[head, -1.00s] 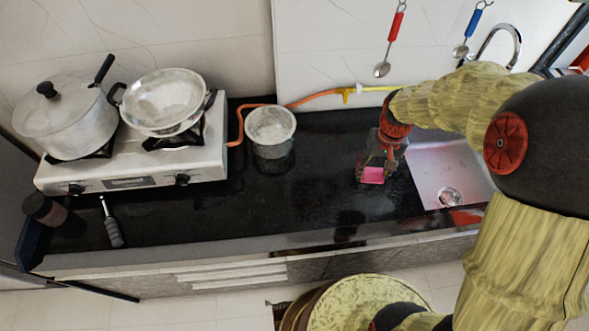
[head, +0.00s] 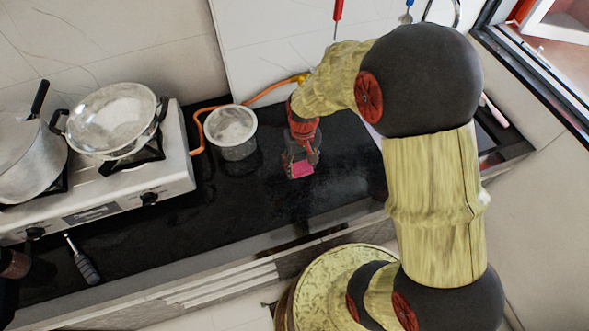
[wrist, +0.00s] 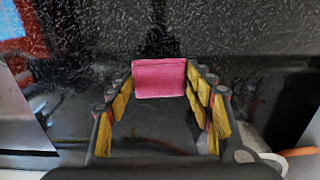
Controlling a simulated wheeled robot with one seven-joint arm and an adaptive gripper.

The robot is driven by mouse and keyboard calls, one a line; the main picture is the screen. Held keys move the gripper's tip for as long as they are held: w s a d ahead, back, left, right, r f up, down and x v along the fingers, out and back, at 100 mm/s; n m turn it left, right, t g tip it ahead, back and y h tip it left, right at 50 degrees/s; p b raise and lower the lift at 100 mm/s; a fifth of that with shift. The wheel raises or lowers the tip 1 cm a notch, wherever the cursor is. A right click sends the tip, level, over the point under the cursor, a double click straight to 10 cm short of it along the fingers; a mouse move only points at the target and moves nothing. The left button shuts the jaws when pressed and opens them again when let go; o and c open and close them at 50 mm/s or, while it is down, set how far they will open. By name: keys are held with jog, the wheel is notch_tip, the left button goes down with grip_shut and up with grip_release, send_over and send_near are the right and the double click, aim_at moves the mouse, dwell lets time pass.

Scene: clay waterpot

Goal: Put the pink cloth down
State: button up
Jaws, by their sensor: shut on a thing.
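The pink cloth (head: 301,169) is a small folded rectangle at the tip of my gripper (head: 301,160), over the black counter (head: 245,196). In the wrist view the cloth (wrist: 159,78) sits between the yellow-padded fingertips of my gripper (wrist: 160,80), which touch its left and right sides. My gripper points down and is shut on the cloth. I cannot tell whether the cloth's underside touches the counter.
A metal pot (head: 232,131) stands on the counter left of my gripper, by an orange hose (head: 197,130). A stove (head: 100,203) with a pan (head: 112,118) stands farther left. The counter in front of my gripper is clear.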

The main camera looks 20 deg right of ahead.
aim_at(297, 165)
jog(key=w+f, duration=0.2)
jog(key=w+f+b, duration=0.1)
jog(key=f, duration=0.1)
jog(key=shift+a, duration=0.25)
jog(key=shift+w+f+b, duration=0.2)
jog(key=shift+f+b, duration=0.05)
jog(key=shift+f, duration=0.5)
jog(key=shift+w+f+b, duration=0.2)
jog(key=shift+w+f, duration=0.05)
jog(key=shift+f, duration=0.55)
jog(key=shift+w+f+b, duration=0.2)
jog(key=shift+f+b, duration=0.05)
jog(key=shift+f, duration=0.5)
jog(key=shift+s+r, duration=0.1)
jog(key=shift+s, duration=0.15)
jog(key=o, duration=1.3)
jog(key=shift+f, duration=0.25)
jog(key=shift+r, duration=0.15)
